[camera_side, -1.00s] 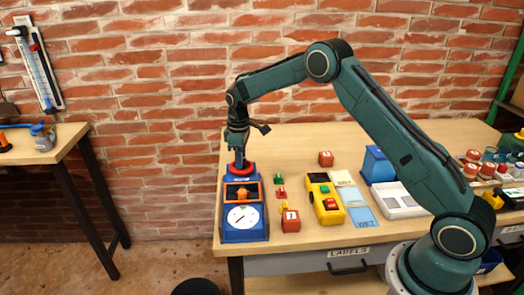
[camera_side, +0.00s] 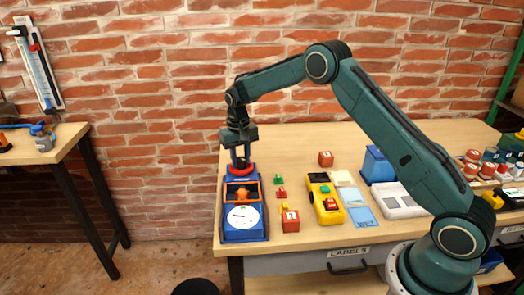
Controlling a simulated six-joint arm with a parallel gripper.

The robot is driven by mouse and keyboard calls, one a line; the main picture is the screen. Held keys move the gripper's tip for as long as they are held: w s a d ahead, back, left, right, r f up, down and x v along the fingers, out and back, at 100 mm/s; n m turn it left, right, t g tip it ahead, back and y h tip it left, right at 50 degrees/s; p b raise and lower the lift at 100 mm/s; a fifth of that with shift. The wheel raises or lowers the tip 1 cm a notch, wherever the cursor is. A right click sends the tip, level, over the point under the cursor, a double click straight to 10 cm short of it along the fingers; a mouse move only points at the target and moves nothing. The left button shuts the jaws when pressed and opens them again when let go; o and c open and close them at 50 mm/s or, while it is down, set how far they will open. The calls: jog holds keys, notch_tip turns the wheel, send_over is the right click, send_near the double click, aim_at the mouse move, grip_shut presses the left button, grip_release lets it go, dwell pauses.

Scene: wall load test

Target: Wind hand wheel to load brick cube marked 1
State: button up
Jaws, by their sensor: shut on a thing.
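A blue load-test machine (camera_side: 229,236) stands at the table's left end, with a white dial (camera_side: 243,217) on its front part. A red hand wheel (camera_side: 241,170) sits at its back. My gripper (camera_side: 240,163) points down and is shut on the hand wheel; its fingers hide part of the wheel. An orange frame (camera_side: 228,193) stands between wheel and dial, with a small orange-red piece (camera_side: 242,193) inside it. A red-brown cube (camera_side: 290,222) with a pale label stands right of the machine, and a similar one (camera_side: 325,158) stands farther back. Their marks are too small to read surely.
Small green (camera_side: 279,180) and red (camera_side: 281,192) pieces lie right of the machine. A yellow device (camera_side: 325,202), pale cards (camera_side: 358,212), a blue box (camera_side: 378,165) and a white tray (camera_side: 402,202) are farther right. The table's left edge is close to the machine.

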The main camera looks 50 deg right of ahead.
aim_at(240, 159)
jog(key=shift+m, duration=1)
jog(key=o, duration=1)
jog(key=shift+r, duration=0.1)
jog(key=shift+a+r, duration=0.1)
jog(key=shift+r, duration=6.7)
